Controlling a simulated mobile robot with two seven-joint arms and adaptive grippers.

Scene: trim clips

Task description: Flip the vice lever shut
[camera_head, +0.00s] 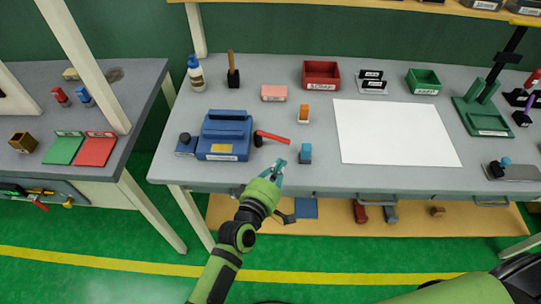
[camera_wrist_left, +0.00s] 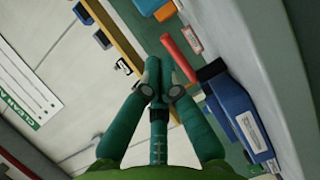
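The blue vice (camera_head: 222,146) stands at the left part of the grey workbench. Its red lever (camera_head: 274,137) sticks out to the right from a dark pivot (camera_head: 258,140) beside the vice body. My left gripper (camera_head: 279,165) is at the bench's front edge, just below the lever's free end in the head view, with a gap between them. In the left wrist view, its teal fingers (camera_wrist_left: 160,78) come together with nothing seen between them. The red lever (camera_wrist_left: 180,58) and blue vice (camera_wrist_left: 240,115) lie beyond and to the right there. My right gripper is out of view.
A small teal block (camera_head: 305,154) and an orange block (camera_head: 303,114) stand right of the lever. A white sheet (camera_head: 395,132) covers the bench's middle. A red bin (camera_head: 321,75) and green bin (camera_head: 423,82) are at the back.

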